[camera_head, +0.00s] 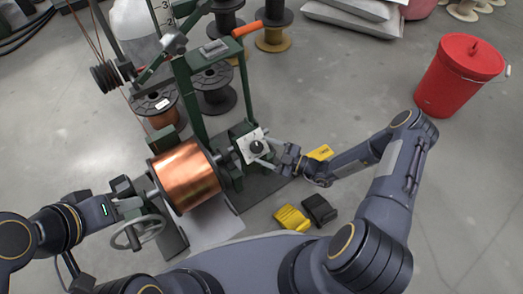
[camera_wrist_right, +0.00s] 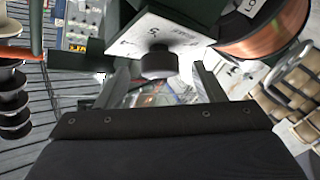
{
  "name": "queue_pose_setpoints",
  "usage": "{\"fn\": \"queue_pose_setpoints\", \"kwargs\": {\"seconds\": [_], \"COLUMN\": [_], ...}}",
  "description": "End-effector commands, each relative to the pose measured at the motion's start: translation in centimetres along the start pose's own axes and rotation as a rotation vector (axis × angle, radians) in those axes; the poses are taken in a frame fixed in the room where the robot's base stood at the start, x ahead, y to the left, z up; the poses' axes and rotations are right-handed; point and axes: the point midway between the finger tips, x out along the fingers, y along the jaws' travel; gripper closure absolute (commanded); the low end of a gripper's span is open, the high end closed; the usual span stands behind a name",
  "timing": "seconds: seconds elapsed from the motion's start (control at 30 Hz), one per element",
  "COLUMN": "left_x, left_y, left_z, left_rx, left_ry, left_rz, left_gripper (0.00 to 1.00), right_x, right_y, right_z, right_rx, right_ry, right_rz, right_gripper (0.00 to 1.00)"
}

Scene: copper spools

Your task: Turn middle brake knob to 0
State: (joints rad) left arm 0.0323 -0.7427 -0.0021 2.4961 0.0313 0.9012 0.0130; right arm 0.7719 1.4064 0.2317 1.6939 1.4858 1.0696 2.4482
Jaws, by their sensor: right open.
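The brake knob (camera_head: 257,147) is a small black knob on a white dial plate (camera_head: 246,138) on the green machine, right of the copper spool (camera_head: 186,176). In the right wrist view the knob (camera_wrist_right: 158,62) sits below the marked white plate (camera_wrist_right: 140,36). My right gripper (camera_head: 268,160) is at the knob. In the right wrist view its open fingers (camera_wrist_right: 167,78) stand on either side of the knob, and I cannot tell whether they touch it. My left gripper (camera_head: 125,205) is by the handwheel (camera_head: 139,232) left of the copper spool; its finger gap is too small to judge.
The green machine frame (camera_head: 190,95) rises behind the dial, with an orange-handled lever (camera_head: 247,28). Yellow (camera_head: 291,217) and black (camera_head: 320,209) pedals lie on the floor in front. A red bucket (camera_head: 448,80) stands at the right. Dark spools (camera_head: 214,92) stand behind. Open floor lies between machine and bucket.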

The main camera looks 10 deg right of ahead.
Motion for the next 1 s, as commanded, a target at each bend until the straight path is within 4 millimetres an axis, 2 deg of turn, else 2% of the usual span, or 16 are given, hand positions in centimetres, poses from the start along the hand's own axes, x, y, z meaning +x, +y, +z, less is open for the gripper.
{"fn": "queue_pose_setpoints", "kwargs": {"seconds": [0.1,0.2,0.47,0.57,0.8,1.0], "left_x": [0.4,0.5,0.5,0.5,0.5,0.4], "left_y": [-0.2,-0.2,-0.2,-0.2,-0.2,-0.2], "left_z": [0.2,0.2,0.2,0.2,0.2,0.2], "left_rx": [0.000,0.000,0.000,0.000,0.000,0.000], "left_ry": [0.000,0.000,0.000,0.000,0.000,0.000], "left_rz": [0.000,0.000,0.000,0.000,0.000,0.000], "left_gripper": [0.64,0.64,0.64,0.64,0.64,0.64], "right_x": [1.4,2.0,2.2,2.1,2.1,2.1], "right_y": [-0.1,0.0,0.0,0.0,0.0,0.1], "right_z": [0.1,0.0,0.0,0.0,0.0,0.0], "right_rx": [-0.002,-0.002,-0.002,-0.002,-0.003,-0.010], "right_ry": [0.002,0.000,-0.001,0.000,0.000,0.000], "right_rz": [-0.001,-0.001,-0.001,-0.001,-0.001,-0.009], "right_gripper": [0.38,0.38,0.38,0.48,0.80,0.82]}}
